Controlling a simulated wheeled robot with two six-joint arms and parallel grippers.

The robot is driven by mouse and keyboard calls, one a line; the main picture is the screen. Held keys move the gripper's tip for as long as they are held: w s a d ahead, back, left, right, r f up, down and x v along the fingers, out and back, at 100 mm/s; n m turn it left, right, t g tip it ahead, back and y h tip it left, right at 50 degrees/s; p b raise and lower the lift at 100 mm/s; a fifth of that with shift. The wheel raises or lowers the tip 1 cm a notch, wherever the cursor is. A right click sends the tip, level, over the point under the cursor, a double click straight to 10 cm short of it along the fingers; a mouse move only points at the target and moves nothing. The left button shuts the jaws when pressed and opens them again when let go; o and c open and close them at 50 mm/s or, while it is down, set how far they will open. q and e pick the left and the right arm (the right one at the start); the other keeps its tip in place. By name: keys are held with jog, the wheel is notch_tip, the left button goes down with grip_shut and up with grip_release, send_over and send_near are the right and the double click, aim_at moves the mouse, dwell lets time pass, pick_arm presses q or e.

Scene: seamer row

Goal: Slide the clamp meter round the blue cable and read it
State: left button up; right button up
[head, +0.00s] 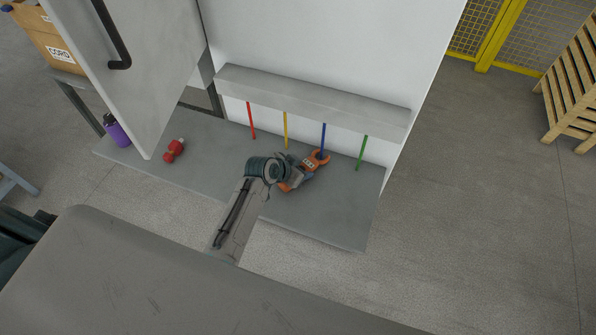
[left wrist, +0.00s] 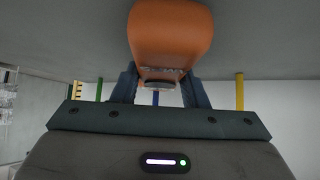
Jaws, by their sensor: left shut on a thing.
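The orange and grey clamp meter (head: 309,166) is in my left gripper (head: 289,176), above the grey shelf. My left gripper is shut on its body. In the left wrist view the meter's orange body (left wrist: 170,38) sits between the two fingers (left wrist: 160,85). The blue cable (head: 323,138) hangs down, and its lower part meets the orange jaw (head: 322,157) in the head view. I cannot tell whether the jaw is around the cable or just beside it. A short piece of the blue cable (left wrist: 156,98) shows below the meter. The meter's reading is not legible. My right gripper is not in view.
Red (head: 251,120), yellow (head: 285,130) and green (head: 362,152) cables hang beside the blue one from a grey trunking (head: 310,96). A red object (head: 174,151) and a purple bottle (head: 117,132) stand on the shelf's left. An open cabinet door (head: 150,60) stands at left.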

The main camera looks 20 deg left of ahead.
pick_arm(q)
jog(key=shift+w+d, duration=0.1)
dwell(0.3)
jog(key=o, duration=1.3)
